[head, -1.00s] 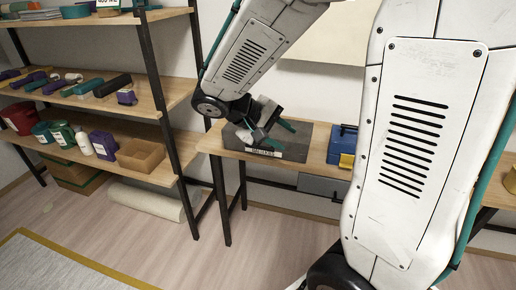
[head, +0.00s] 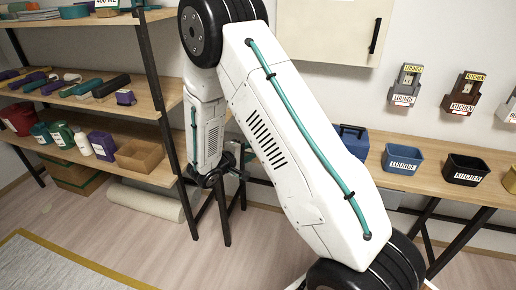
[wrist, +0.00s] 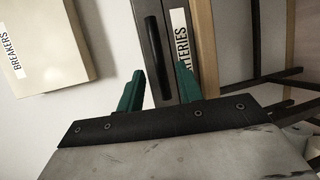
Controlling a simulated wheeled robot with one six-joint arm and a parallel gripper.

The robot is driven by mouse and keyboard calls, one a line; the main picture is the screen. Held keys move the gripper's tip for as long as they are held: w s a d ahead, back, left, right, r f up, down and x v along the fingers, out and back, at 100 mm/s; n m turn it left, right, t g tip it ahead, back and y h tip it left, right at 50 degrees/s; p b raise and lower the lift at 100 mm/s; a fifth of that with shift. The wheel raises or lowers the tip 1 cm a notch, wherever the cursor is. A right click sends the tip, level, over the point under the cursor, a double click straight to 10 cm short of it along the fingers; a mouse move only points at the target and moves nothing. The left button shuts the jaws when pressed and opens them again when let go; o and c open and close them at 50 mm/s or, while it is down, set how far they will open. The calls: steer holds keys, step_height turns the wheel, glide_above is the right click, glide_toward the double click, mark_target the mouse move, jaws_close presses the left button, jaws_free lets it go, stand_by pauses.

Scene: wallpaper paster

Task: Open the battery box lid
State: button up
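The battery box (wrist: 149,12) shows in the wrist view as a dark grey box with a white label (wrist: 181,50) partly reading "BATTERIES". A black bar handle (wrist: 158,58) runs along its face. My gripper (wrist: 160,73) is open, its two green fingers on either side of the handle in the picture. Nothing is held, and I cannot tell whether the fingers touch the handle. In the head view my gripper (head: 236,165) is small and partly hidden at the left end of the wooden table (head: 425,185). My arm hides the battery box there.
A cream wall cabinet (head: 325,30) hangs above the table; a cream box labelled "BREAKERS" (wrist: 45,40) shows in the wrist view. A blue toolbox (head: 354,141) and bins labelled LOUNGE (head: 403,160) and KITCHEN (head: 466,170) stand on the table. Loaded shelves (head: 95,105) stand left.

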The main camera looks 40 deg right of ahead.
steer(key=shift+x, duration=2.25)
jaws_close()
steer(key=shift+r, duration=0.1)
